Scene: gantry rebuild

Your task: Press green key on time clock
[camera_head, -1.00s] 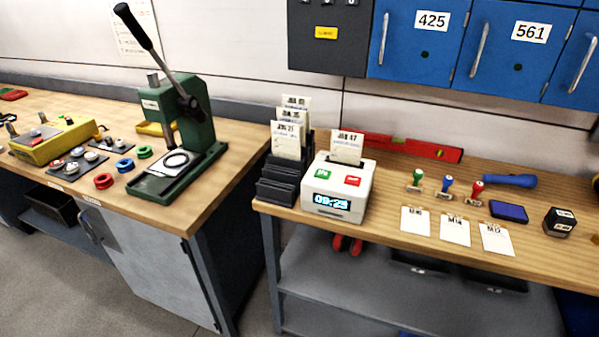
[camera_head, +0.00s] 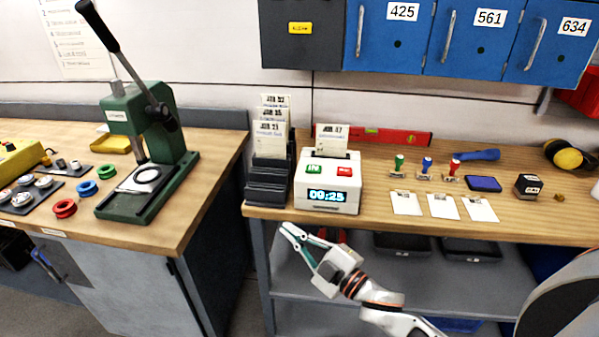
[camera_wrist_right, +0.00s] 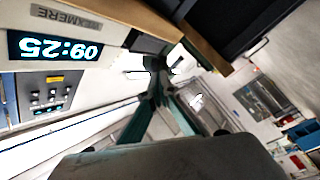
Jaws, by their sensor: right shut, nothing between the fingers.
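The time clock (camera_head: 327,181) is a white box on the right wooden bench. Its sloped top bears a green key (camera_head: 314,169) at left and a red key (camera_head: 345,171) at right, above a lit blue display (camera_head: 327,196). A card stands in its slot. My right gripper (camera_head: 287,229) is shut and empty, in front of and below the clock, apart from it. In the right wrist view, the closed fingers (camera_wrist_right: 157,82) point away from the camera and the clock's display (camera_wrist_right: 55,47) is upside down at left; the green key is not seen there. My left gripper is not in view.
A black card rack (camera_head: 268,180) stands directly left of the clock. A red level (camera_head: 385,136) lies behind it. Stamps, white cards and an ink pad (camera_head: 484,183) lie to the right. A green press (camera_head: 150,150) stands on the left bench, across a gap.

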